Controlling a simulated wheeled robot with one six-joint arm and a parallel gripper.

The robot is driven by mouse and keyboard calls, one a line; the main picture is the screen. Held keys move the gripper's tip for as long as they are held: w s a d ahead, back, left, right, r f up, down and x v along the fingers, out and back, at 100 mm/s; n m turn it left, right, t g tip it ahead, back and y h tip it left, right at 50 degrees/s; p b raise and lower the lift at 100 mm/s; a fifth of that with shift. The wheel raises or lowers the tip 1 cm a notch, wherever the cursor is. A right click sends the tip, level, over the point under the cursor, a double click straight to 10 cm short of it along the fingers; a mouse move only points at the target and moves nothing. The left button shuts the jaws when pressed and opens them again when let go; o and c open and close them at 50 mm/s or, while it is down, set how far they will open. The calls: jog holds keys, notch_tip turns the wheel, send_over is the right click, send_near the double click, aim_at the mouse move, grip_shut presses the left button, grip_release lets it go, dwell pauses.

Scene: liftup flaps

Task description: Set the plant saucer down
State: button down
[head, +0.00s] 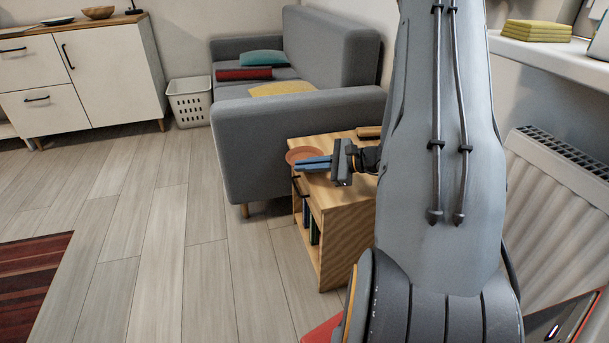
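The plant saucer (305,153) is a round, shallow terracotta-coloured dish at the left end of the small wooden side table's top (345,145). My gripper (298,164) has two blue fingers that point left and cross in front of the saucer, hiding part of its near side. The fingers lie close together. From this one view I cannot tell whether they grip the saucer's rim, or whether the saucer touches the table top or is just above it.
A grey sofa (285,115) with cushions stands behind the side table. The table has a handled front and books (312,228) on a lower shelf. A brown object (369,132) lies at its back. A radiator (565,190) is at right.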

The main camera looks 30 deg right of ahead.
jog(key=shift+f, duration=1.25)
jog(key=shift+f, duration=0.1)
jog(key=c, duration=2)
grip_release()
jog(key=shift+f, duration=0.1)
jog(key=shift+b, duration=0.4)
